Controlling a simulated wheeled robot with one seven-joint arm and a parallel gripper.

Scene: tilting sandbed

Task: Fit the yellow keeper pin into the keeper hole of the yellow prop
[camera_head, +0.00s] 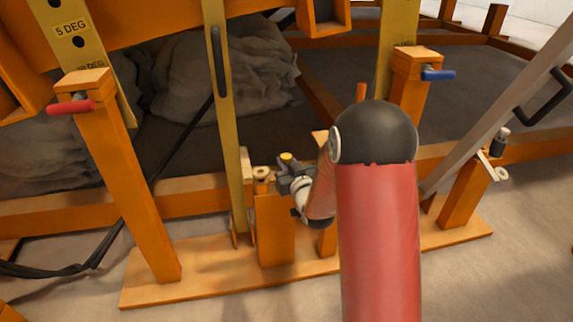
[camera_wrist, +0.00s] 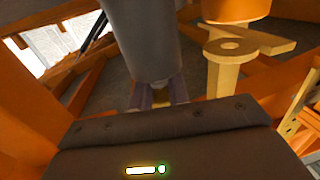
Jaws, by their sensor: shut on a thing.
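In the wrist view a dark grey cylinder (camera_wrist: 143,38), apparently the pin's grip, rises from my gripper (camera_wrist: 160,94). The pin's lower end and the keeper hole cannot be made out clearly.
An orange post (camera_head: 276,230) stands below the gripper on an orange base plank (camera_head: 200,277). Orange posts with a red handle (camera_head: 71,107) and a blue handle (camera_head: 438,75) flank it. A grey prop (camera_head: 490,125) leans at right. Black cables (camera_head: 85,264) lie at left.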

